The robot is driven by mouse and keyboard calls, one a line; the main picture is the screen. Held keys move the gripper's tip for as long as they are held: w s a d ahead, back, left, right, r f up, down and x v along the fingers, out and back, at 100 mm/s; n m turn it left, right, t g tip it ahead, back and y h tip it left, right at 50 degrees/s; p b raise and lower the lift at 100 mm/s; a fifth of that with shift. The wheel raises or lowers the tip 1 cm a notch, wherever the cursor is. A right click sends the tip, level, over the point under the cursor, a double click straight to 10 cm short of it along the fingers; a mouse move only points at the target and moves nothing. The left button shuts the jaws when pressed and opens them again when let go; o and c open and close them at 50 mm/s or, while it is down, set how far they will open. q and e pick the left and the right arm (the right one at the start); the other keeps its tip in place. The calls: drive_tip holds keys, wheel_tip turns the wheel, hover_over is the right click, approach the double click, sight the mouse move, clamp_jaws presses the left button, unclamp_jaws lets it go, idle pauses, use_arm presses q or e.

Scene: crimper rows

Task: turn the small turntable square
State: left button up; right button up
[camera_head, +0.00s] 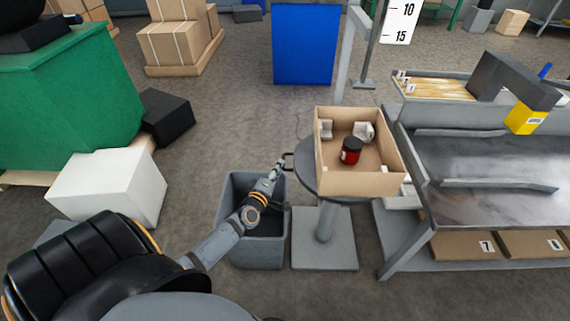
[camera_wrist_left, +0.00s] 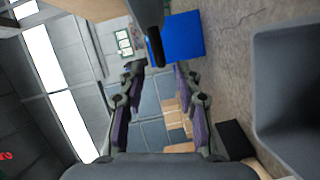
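The small turntable is a round grey disc (camera_head: 305,180) on a post with a square foot. An open cardboard box (camera_head: 360,184) sits on it, holding a red can with a dark lid (camera_head: 350,151) and pale grey pieces. A small dark handle (camera_head: 288,161) sticks out from the disc's left edge. My left gripper (camera_head: 279,165) is at this handle. In the left wrist view, my left gripper (camera_wrist_left: 158,69) has its fingers apart, with a dark peg (camera_wrist_left: 156,48) near and between the fingertips; contact cannot be told. My right gripper is not in view.
A grey bin (camera_head: 258,258) stands below my left forearm, left of the turntable foot. A grey workbench (camera_head: 485,160) stands close to the box's right side. A white block (camera_head: 108,187) and a black box (camera_head: 168,116) lie at left.

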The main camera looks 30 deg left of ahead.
use_arm(q)
drive_tip(key=w, duration=0.3)
drive_tip(key=w+b, duration=0.1)
drive_tip(key=shift+w+a+f, duration=0.2)
drive_tip(key=shift+a+f, duration=0.1)
drive_tip(key=shift+a, duration=0.1)
drive_tip(key=shift+w, duration=0.35)
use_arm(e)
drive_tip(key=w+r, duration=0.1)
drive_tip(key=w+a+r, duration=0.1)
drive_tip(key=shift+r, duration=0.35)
use_arm(q)
clamp_jaws()
